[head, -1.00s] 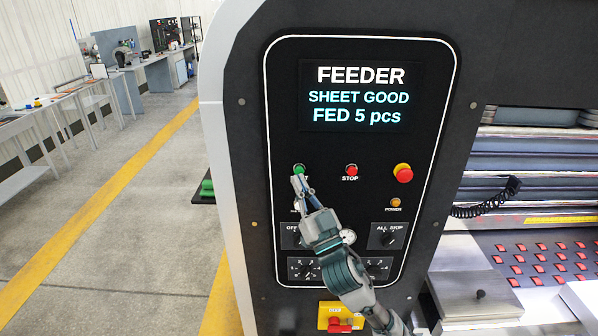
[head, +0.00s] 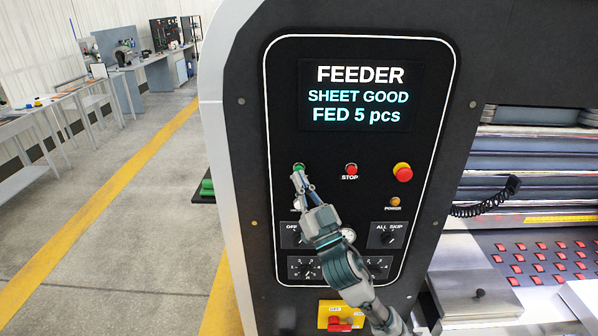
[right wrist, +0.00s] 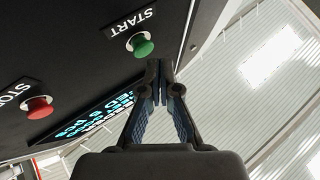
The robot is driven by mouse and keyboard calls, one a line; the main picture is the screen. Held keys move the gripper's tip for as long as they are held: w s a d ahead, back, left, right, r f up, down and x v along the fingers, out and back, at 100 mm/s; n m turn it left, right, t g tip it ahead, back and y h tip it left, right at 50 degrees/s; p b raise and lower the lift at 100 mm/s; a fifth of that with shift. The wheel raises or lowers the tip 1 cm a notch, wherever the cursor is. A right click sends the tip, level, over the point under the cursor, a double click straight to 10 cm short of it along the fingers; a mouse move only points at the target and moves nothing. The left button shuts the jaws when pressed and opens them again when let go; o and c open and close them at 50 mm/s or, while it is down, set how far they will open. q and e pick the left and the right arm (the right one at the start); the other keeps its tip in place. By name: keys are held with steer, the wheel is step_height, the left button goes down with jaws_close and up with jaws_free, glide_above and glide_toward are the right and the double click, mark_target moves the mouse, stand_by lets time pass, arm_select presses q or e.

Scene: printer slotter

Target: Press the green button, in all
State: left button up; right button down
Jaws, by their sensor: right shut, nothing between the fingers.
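The green button (head: 299,168) is at the left of the black control panel, under the screen. It also shows in the right wrist view (right wrist: 141,45) below a START label. My right gripper (head: 298,176) is shut and empty, its fingertips just below the green button in the head view. In the right wrist view its closed fingertips (right wrist: 159,70) point up, just beside and below the button in the picture. I cannot tell whether they touch it. The screen (head: 360,95) reads FEEDER, SHEET GOOD, FED 5 pcs. My left gripper is not in view.
A red STOP button (head: 351,170) and a larger red button on a yellow base (head: 403,173) lie to the right on the panel. An orange POWER light (head: 395,202) and several knobs sit lower. A coiled black cable (head: 485,205) hangs at the right.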

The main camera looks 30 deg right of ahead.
steer(key=shift+w, duration=0.1)
stand_by(0.6)
steer(key=shift+w+d+r, duration=0.1)
steer(key=shift+w+d, duration=0.05)
steer(key=shift+w, duration=0.05)
steer(key=shift+w+d, duration=0.35)
steer(key=shift+w, duration=0.15)
stand_by(0.9)
steer(key=shift+s+a, duration=0.1)
steer(key=shift+s, duration=0.05)
stand_by(0.3)
steer(key=shift+s+a+p, duration=0.3)
steer(key=shift+s+a, duration=0.15)
steer(key=shift+s, duration=0.25)
steer(key=shift+s+a+p, duration=0.15)
steer(key=shift+s+a, duration=0.3)
steer(key=shift+s, duration=0.25)
steer(key=shift+s+a+p, duration=0.1)
steer(key=shift+s+a, duration=0.3)
steer(key=shift+s, duration=0.35)
steer(key=shift+s+a+p, duration=0.15)
steer(key=shift+s+a, duration=0.3)
steer(key=shift+s, duration=0.25)
